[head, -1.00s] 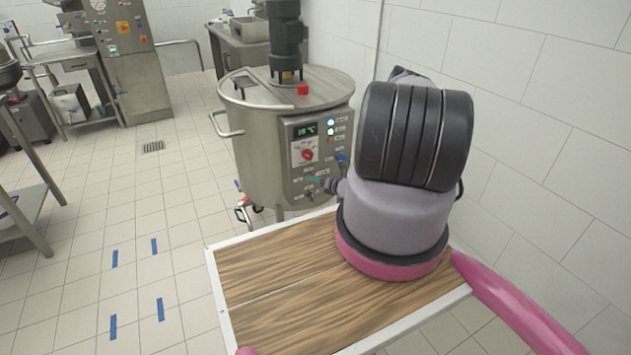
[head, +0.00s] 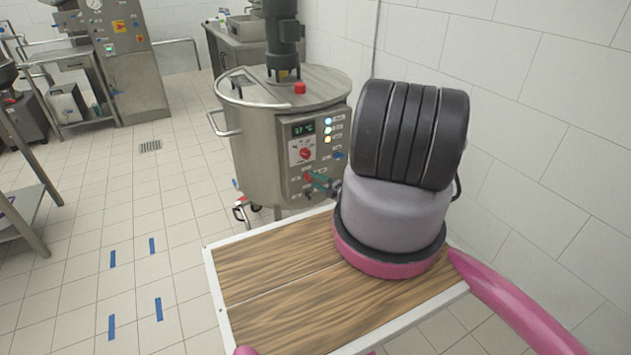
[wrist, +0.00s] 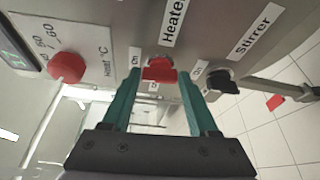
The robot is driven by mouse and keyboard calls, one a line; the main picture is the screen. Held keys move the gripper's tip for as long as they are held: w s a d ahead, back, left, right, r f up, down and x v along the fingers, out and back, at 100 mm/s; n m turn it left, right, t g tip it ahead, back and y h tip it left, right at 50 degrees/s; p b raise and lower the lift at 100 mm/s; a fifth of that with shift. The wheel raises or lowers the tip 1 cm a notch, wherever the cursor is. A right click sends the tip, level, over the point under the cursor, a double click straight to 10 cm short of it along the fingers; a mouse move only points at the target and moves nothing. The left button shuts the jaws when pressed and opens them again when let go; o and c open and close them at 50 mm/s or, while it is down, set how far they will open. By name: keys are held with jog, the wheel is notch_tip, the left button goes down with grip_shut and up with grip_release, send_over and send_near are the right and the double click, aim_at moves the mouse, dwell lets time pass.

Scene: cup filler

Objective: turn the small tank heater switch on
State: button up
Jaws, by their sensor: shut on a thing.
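The steel tank (head: 262,150) stands ahead, with a control panel (head: 296,165) on its front. In the wrist view the red heater switch (wrist: 160,70) sits under a "Heater" label (wrist: 173,20). My gripper (wrist: 160,82) has its teal fingers on either side of this red switch and is shut on it. In the head view my gripper (head: 322,183) reaches the lower part of the panel, and my arm hides part of the panel's right side. Several lamps (head: 327,130) are lit, the lowest orange. I cannot tell the switch's exact angle.
A red dial (wrist: 66,67) lies left of the heater switch, and a black stirrer switch (wrist: 223,82) lies close on the right. A tap-like metal lever (wrist: 285,88) sticks out further right. A tiled wall (head: 530,90) stands on the right; open floor (head: 150,220) lies left.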

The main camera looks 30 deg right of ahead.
jog(key=shift+d+f+m+t, duration=0.1)
jog(key=shift+m+t, duration=0.2)
jog(key=shift+m, duration=0.3)
jog(key=o, duration=1.4)
jog(key=v, duration=1)
jog(key=shift+s+d+f, duration=0.15)
jog(key=shift+s+d, duration=0.1)
jog(key=shift+s, duration=0.05)
